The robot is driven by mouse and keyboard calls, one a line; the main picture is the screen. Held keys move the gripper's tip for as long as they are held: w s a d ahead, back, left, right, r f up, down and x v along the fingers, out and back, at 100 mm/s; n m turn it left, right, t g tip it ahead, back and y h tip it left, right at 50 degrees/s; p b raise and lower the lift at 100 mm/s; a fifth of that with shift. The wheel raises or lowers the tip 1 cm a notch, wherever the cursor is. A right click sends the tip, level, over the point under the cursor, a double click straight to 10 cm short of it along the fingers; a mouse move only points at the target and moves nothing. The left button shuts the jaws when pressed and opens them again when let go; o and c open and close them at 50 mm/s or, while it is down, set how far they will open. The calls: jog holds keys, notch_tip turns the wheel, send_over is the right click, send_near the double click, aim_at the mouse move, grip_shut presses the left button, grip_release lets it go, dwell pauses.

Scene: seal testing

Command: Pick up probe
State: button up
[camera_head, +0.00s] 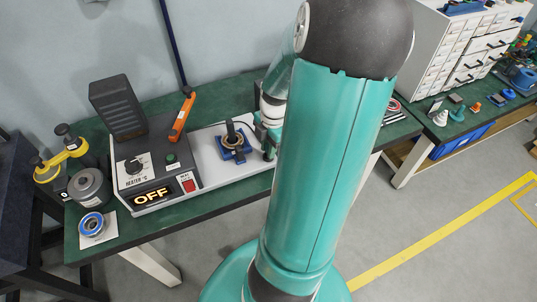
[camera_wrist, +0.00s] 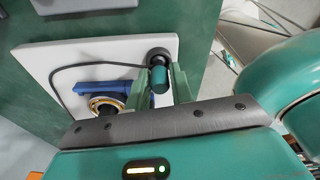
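In the wrist view, a dark cylinder with a round black top (camera_wrist: 158,56), which looks like the probe, stands at the edge of a white board (camera_wrist: 120,55). A thin black cable runs from it. The green fingers of my gripper (camera_wrist: 160,84) are on either side of it, apart, with a narrow gap showing at the right. No firm grip shows. In the head view, my gripper (camera_head: 268,143) is at the right of the white board (camera_head: 208,160), partly hidden by my arm, which also hides most of the probe's surroundings.
A blue fixture with a brass ring (camera_head: 234,146) sits on the board, beside the heater box reading OFF (camera_head: 155,178). A grey weight (camera_head: 89,186) and a blue ring (camera_head: 91,223) are at the left of the green bench (camera_head: 190,222).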

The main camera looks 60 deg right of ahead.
grip_shut()
jog(key=shift+r, duration=0.5)
notch_tip(320, 180, up, 2)
jog(key=shift+r, duration=0.15)
jog(key=s+r, duration=0.9)
jog(key=s, duration=0.5)
jog(key=shift+r, duration=0.4)
jog(key=shift+s+a, duration=0.1)
jog(key=shift+s, duration=0.05)
